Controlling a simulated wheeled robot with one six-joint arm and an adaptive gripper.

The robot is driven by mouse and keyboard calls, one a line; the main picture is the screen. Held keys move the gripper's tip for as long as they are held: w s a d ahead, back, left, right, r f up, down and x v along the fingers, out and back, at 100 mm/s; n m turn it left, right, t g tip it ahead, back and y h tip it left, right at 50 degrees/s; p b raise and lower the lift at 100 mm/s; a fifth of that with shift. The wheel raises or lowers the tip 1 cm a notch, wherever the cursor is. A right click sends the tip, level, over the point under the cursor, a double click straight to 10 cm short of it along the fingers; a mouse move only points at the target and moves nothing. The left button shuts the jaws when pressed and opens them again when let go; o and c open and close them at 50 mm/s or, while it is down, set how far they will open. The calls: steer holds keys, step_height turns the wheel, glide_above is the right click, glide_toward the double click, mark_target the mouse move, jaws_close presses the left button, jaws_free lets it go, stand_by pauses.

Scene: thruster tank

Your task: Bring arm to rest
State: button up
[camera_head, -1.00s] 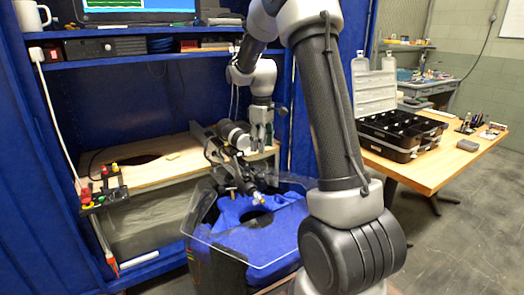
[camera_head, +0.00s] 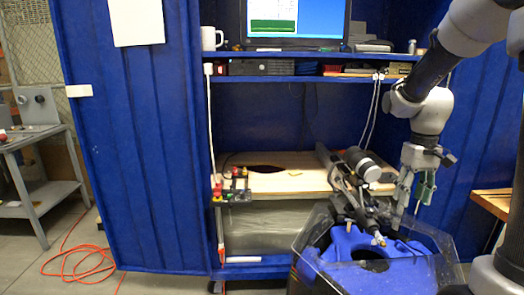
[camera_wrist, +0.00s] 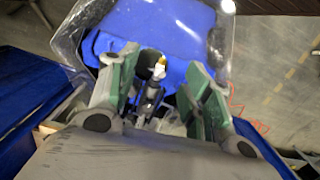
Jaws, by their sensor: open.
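My gripper (camera_head: 413,188) hangs at the right of the head view, pointing down beside the black thruster assembly (camera_head: 345,190). In the wrist view my gripper (camera_wrist: 160,90) is open, with its green-padded fingers apart. The thruster's narrow end with a yellowish tip (camera_wrist: 158,68) shows beyond and between the fingers. I see no object held. The blue tank (camera_head: 345,248) with a dark round opening and a clear shield around it stands below. My arm comes down from the upper right.
A wooden shelf (camera_head: 285,180) bears a small rack with red and yellow knobs (camera_head: 236,184). A monitor (camera_head: 294,20) and white mug (camera_head: 212,38) stand above. Blue panels enclose the bay. At left are a grey bench (camera_head: 35,185), an orange cord (camera_head: 75,262) and open floor.

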steer(key=s+a+r+t, duration=0.1)
steer(key=s+r, duration=0.2)
steer(key=s, duration=0.3)
steer(key=s+a+r+t, duration=0.2)
steer(key=s+r, duration=0.1)
steer(key=s, duration=0.3)
steer(key=s+a+r+m+t, duration=0.1)
steer(key=s+r+t, duration=0.1)
steer(key=s, duration=0.4)
steer(key=shift+s+a+r, duration=0.25)
steer(key=shift+r, duration=0.5)
